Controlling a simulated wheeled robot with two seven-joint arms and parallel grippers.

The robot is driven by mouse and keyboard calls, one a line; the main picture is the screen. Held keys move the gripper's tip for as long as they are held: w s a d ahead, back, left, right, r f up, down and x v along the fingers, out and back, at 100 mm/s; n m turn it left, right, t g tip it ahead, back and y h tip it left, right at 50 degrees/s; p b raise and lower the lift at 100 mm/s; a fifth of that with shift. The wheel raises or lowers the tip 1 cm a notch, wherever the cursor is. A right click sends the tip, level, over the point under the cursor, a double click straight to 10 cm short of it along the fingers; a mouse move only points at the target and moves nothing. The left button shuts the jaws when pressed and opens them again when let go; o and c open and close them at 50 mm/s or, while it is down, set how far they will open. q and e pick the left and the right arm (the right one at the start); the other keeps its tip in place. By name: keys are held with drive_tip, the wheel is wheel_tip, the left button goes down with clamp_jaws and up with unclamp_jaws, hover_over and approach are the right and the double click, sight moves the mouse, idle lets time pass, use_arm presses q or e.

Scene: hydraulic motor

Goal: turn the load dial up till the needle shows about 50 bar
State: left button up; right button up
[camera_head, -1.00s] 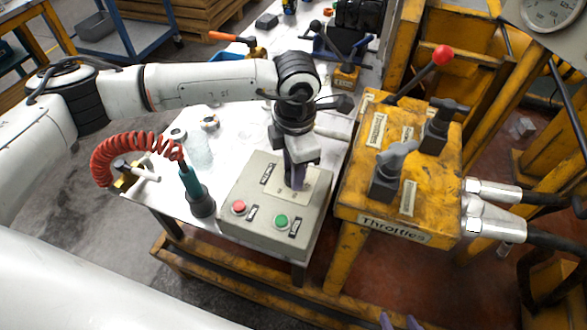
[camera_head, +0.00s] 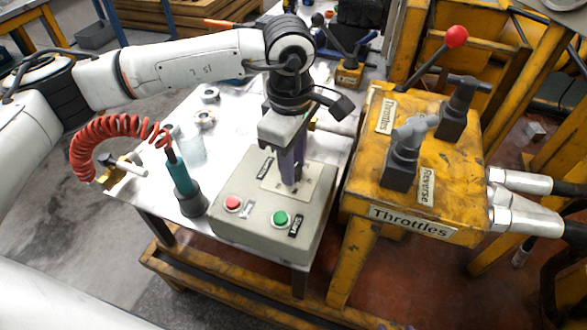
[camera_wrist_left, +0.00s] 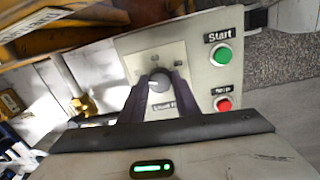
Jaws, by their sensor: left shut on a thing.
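The load dial (camera_wrist_left: 159,80) is a small grey knob with a pale mark on the grey control box (camera_head: 235,181). My left gripper (camera_head: 291,180) points down at the dial plate from above. In the left wrist view, its two dark purple fingers (camera_wrist_left: 159,88) are shut on the dial, one on each side. In the head view the fingers hide the dial. Only the lower rim of the round gauge (camera_head: 568,5) shows at the top right corner, so its needle is out of view.
A red button (camera_head: 233,203) and a green start button (camera_head: 280,218) sit on the box's front part. The yellow throttles block (camera_head: 365,190) with grey levers stands close on the right. A teal tool (camera_head: 183,180) on a red coiled hose stands left of the box.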

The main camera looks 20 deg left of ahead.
use_arm(q)
drive_tip(key=shift+m+b, duration=0.7)
drive_tip(key=shift+m, duration=0.5)
drive_tip(key=o, duration=1)
drive_tip(key=shift+o, duration=0.2)
drive_tip(key=shift+r, duration=0.15)
wheel_tip(320, 180, up, 10)
drive_tip(key=shift+s+p, duration=0.25)
drive_tip(key=shift+p, duration=0.05)
drive_tip(key=shift+a, duration=0.1)
drive_tip(key=shift+r, duration=0.1)
